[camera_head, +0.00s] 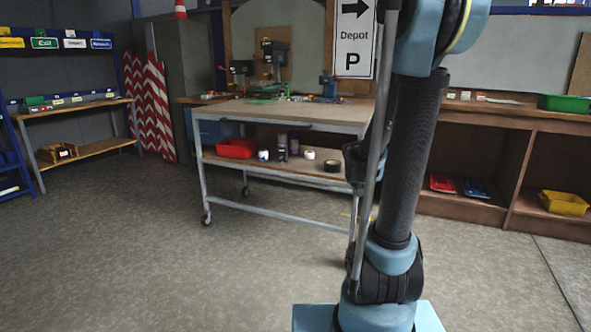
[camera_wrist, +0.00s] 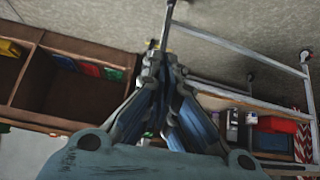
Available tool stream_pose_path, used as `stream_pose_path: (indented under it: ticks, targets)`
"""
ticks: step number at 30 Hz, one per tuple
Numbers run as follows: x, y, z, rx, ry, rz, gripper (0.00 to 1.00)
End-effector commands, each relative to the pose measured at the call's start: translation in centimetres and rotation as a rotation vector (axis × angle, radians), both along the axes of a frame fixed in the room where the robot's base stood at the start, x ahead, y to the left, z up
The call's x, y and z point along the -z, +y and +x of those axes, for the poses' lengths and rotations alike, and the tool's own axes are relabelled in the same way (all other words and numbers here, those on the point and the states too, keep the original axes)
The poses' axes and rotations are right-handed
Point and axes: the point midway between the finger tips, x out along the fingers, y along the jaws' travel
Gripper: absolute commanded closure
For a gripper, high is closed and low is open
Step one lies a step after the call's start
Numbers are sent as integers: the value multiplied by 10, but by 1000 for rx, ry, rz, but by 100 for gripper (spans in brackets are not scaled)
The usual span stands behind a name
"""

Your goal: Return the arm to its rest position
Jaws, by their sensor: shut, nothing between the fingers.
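My gripper (camera_wrist: 161,62) shows in the wrist view, its blue and dark fingers drawn together at the tips with nothing held between them. In the head view my arm rises at the right of centre, upright and folded close. A dark part at its left side, in front of the trolley's right end, may be the gripper, but most of it is hidden behind the arm and a grey rod.
A wheeled trolley (camera_head: 291,111) stands behind my arm, with a red bin (camera_head: 236,148) on its lower shelf. Brown shelves (camera_head: 480,150) with a yellow bin (camera_head: 564,203) line the right. A "Depot P" sign (camera_head: 354,40) is behind. Open floor lies front left.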

Motion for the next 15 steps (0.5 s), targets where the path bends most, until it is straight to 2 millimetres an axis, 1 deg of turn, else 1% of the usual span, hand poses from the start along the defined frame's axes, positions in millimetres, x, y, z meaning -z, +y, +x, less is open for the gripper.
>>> stream_pose_path:
  ticks: [1, 8, 15]
  targets:
    - [-2, 1, -13, -8, 20, 1, 100]
    - [-8, 8, -69, -52, 115, 6, 100]
    - [-8, 17, -128, -106, 211, 17, 100]
